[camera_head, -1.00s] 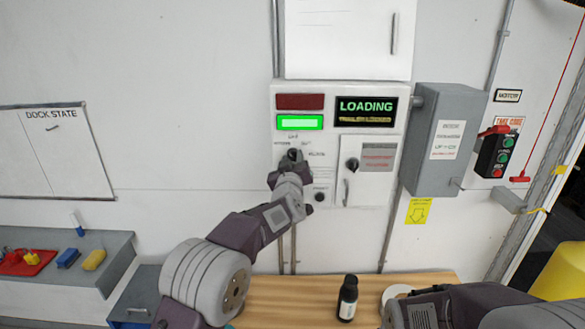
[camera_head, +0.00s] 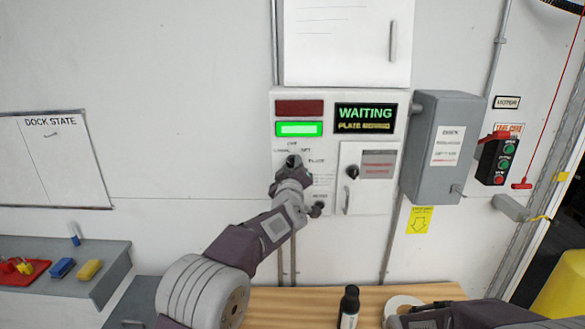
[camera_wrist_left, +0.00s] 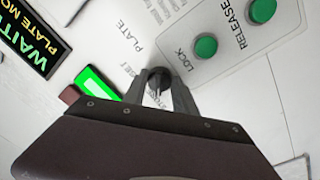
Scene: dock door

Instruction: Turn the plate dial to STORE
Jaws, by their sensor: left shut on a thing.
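The plate dial (camera_head: 292,161) is a dark knob on the white control panel (camera_head: 334,207), with small position labels around it that are too small to read surely. In the left wrist view the dark knob (camera_wrist_left: 158,78) sits between my two fingers. My left gripper (camera_head: 288,172) is shut on it, and the wrist hides part of the dial's lower side. The display (camera_head: 365,117) above right reads WAITING, with a smaller line like PLATE MOVING. A green lamp (camera_head: 299,129) is lit below a dark red one (camera_head: 299,107).
A small panel door with a black knob (camera_head: 352,171) is right of the dial. A grey box (camera_head: 442,145) juts out farther right, near a button station (camera_head: 497,160).

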